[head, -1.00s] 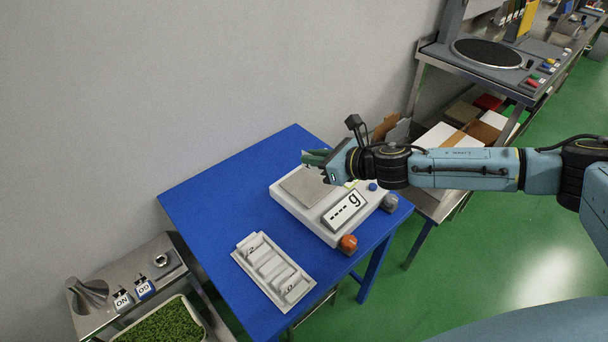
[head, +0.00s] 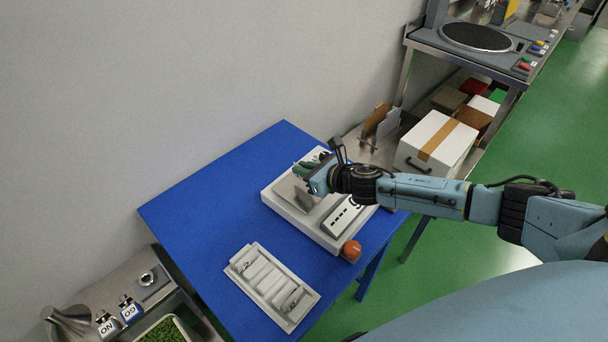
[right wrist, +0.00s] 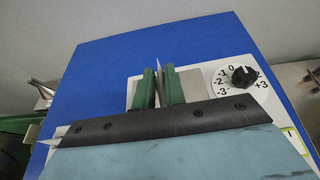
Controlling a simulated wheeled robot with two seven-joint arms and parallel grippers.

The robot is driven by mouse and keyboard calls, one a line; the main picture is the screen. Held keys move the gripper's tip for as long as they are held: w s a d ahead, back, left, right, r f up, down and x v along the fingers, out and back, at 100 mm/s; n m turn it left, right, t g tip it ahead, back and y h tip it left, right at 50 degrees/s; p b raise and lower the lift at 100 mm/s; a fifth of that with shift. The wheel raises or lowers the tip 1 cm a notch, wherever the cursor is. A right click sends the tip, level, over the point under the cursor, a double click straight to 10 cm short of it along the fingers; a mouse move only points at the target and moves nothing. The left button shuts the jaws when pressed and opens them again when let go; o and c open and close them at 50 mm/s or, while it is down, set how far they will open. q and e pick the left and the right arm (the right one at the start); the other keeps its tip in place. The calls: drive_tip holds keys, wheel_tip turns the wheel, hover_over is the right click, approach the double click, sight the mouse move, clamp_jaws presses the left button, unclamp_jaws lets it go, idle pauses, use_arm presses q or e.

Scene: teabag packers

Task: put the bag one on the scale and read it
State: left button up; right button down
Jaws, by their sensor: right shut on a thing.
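The scale (head: 290,216) stands on the blue table, its plate under my right gripper (head: 302,168). Its display (head: 343,216) shows dashes; the arm covers part of it. In the right wrist view the green fingers of my right gripper (right wrist: 160,88) are shut on a thin, pale thing (right wrist: 159,66), seen edge-on, which I take to be bag one. It is over the scale (right wrist: 201,78); I cannot tell whether it touches the plate. My left gripper is not in view.
A white slotted tray (head: 242,268) lies on the blue table (head: 200,215), left of the scale. An orange knob (head: 352,250) is at the scale's front corner. A dial (right wrist: 240,78) shows beside the fingers. A white box (head: 436,140) stands behind my right arm.

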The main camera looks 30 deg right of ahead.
drive_tip(key=shift+f, duration=0.75)
drive_tip(key=shift+f, duration=0.1)
drive_tip(key=shift+f+b, duration=0.15)
drive_tip(key=shift+b, duration=0.15)
drive_tip(key=c, duration=1.5)
unclamp_jaws()
drive_tip(key=shift+o, duration=0.2)
